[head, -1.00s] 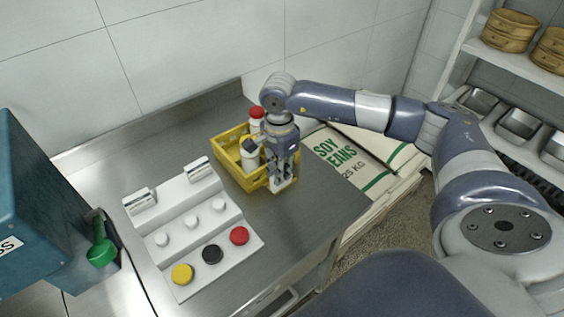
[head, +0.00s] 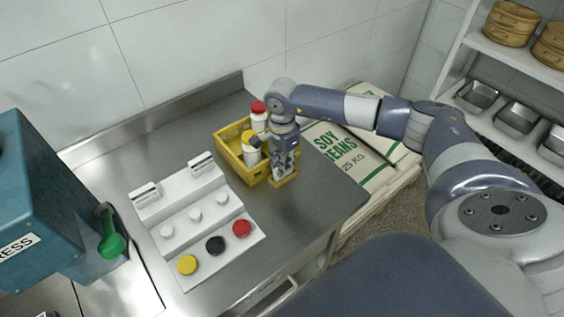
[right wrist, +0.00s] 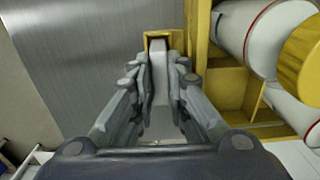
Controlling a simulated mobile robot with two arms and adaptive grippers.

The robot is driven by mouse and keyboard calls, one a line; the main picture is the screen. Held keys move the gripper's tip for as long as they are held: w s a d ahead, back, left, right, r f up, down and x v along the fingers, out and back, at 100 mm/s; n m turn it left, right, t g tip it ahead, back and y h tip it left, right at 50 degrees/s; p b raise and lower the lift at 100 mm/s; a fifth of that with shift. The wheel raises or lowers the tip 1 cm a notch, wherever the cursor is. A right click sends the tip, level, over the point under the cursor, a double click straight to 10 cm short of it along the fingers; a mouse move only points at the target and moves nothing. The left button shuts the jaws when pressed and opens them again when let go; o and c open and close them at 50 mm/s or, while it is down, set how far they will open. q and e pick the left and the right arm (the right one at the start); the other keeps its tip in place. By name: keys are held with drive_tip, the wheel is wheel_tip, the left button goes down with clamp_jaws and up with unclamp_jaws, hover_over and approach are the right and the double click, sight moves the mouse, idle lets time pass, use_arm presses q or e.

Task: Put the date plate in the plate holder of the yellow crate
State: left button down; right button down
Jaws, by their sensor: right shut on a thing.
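The yellow crate (head: 228,141) stands on the steel counter and holds bottles. My right gripper (head: 283,172) is at its front right corner, pointing down. In the right wrist view my right gripper (right wrist: 160,90) is shut on the white date plate (right wrist: 158,70). The far end of the plate sits at the yellow plate holder (right wrist: 165,36), whose frame shows around it. How deep the plate is in the holder I cannot tell. In the head view the gripper mostly hides the plate. My left gripper is not in view.
A white stepped rack (head: 200,222) with white, yellow, black and red caps stands left of the crate. A red-capped bottle (head: 258,118) is in the crate. A teal machine (head: 40,205) is at the far left. Soybean sacks (head: 345,160) lie to the right. The counter's front right is clear.

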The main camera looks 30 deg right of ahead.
drive_tip(key=c, duration=1.8)
unclamp_jaws()
drive_tip(key=shift+f, duration=0.1)
drive_tip(key=shift+c, duration=0.2)
drive_tip(key=shift+r+p, duration=0.3)
drive_tip(key=shift+p, duration=0.05)
wheel_tip(320, 180, up, 12)
drive_tip(key=b, duration=0.4)
drive_tip(key=shift+s+f, duration=0.15)
drive_tip(key=shift+f, duration=0.05)
